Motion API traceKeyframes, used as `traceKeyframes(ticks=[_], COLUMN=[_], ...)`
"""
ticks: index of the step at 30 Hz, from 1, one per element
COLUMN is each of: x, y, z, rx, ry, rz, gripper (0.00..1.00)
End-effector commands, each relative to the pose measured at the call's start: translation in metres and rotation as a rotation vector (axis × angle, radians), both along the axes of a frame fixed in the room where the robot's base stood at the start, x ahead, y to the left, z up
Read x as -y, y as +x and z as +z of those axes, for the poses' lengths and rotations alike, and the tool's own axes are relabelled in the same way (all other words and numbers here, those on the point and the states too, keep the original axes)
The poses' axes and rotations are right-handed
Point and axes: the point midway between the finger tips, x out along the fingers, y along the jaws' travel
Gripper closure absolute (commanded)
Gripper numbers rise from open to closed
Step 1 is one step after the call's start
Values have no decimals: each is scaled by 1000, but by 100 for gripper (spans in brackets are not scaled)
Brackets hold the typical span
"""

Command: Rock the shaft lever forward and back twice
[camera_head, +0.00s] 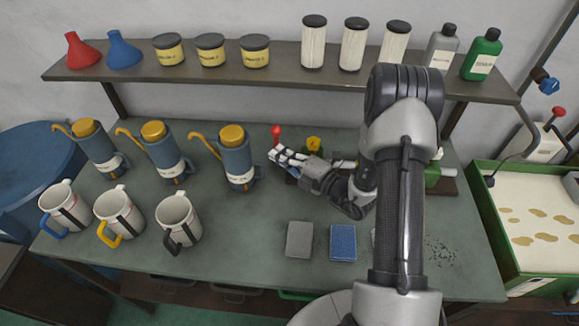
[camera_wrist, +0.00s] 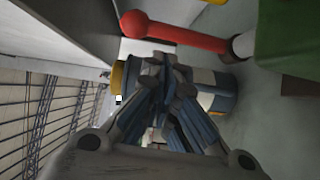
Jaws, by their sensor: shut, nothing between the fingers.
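The red shaft lever with its ball knob (camera_head: 276,130) stands near the back of the bench, just behind my gripper (camera_head: 274,154). In the wrist view the red lever (camera_wrist: 185,37) lies across the top, its ball end to the left and its other end by a green block (camera_wrist: 292,38). My gripper (camera_wrist: 165,62) is shut and empty. Its fingertips are close beside the lever; I cannot tell whether they touch. My arm hides much of the machine in the head view; a green part (camera_head: 432,178) shows right of it.
Blue cans with yellow caps (camera_head: 238,165) stand left of my gripper, with white jugs (camera_head: 178,220) in front. A grey pad (camera_head: 300,239) and a blue pad (camera_head: 343,243) lie at the front. A shelf (camera_head: 285,75) with jars and bottles runs above. A green-rimmed tray (camera_head: 500,260) is right.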

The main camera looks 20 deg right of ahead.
Motion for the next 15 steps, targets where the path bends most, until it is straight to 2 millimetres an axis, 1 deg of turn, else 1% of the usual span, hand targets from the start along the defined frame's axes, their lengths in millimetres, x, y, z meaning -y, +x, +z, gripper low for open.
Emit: traceKeyframes(ticks=[1,3,6,15], x=[1,2,3,3], y=[6,10,14,15], z=[-1,-1,-1,-1], rx=[1,1,-1,-1], ry=[0,-1,0,0], rz=[1,1,1,0], gripper=[100,100,100,100])
